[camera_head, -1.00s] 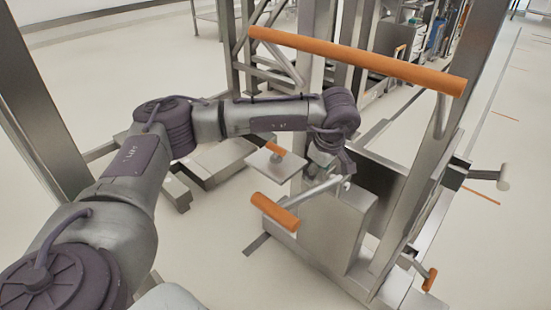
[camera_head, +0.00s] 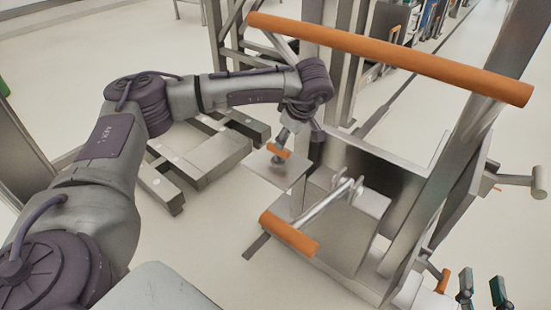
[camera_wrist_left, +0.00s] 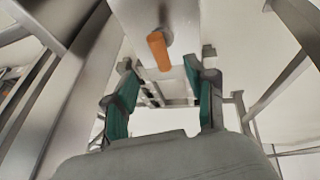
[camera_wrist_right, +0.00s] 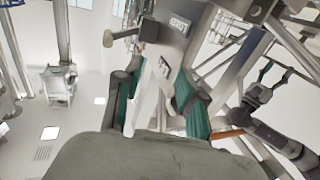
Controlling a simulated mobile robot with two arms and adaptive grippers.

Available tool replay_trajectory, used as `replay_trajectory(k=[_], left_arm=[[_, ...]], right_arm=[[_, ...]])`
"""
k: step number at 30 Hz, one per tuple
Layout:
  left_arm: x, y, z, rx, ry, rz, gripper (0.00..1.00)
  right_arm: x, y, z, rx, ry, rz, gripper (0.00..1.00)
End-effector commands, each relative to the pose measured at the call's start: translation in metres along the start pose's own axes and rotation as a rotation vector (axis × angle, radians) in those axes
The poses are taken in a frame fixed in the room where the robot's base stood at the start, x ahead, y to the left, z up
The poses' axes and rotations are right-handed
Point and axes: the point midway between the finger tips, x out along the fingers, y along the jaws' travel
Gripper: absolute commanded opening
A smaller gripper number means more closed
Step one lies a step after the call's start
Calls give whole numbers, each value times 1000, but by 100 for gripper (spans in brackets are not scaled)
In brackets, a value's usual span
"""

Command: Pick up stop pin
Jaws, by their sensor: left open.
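No part is clearly marked as the stop pin. A grey cylindrical knob on a short rod (camera_head: 540,182) sticks out from the right side of the metal frame; a similar knob (camera_wrist_right: 147,31) shows ahead of my right gripper in the right wrist view. My right gripper (camera_head: 482,286) is at the bottom right of the head view, with teal fingers apart and nothing between them. My left gripper (camera_wrist_left: 166,62) is open and empty. A short orange handle (camera_wrist_left: 158,50) on a grey plate lies just beyond its fingers; that handle also shows in the head view (camera_head: 277,150).
A long orange bar (camera_head: 390,58) crosses the top of the metal frame. A second orange handle (camera_head: 289,233) sits on a bent rod below it. Another small orange handle (camera_head: 443,280) is near my right gripper. Open pale floor (camera_head: 190,240) lies at the front left.

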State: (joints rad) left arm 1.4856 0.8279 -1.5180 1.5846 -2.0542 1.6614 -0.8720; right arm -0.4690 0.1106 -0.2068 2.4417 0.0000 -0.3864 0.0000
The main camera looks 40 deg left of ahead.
Motion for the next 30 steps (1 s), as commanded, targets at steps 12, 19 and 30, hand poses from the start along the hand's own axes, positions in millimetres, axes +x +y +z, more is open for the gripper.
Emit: replay_trajectory(k=[12,19,30], left_arm=[[44,0,0,0,1,-1,56],[64,0,0,0,1,-2,56],[95,1,-1,1,0,-1,56]], right_arm=[[-4,-7,-52,8,318,-17,40],[-15,-11,-78,16,504,-27,40],[-50,-16,-121,31,823,-41,40]])
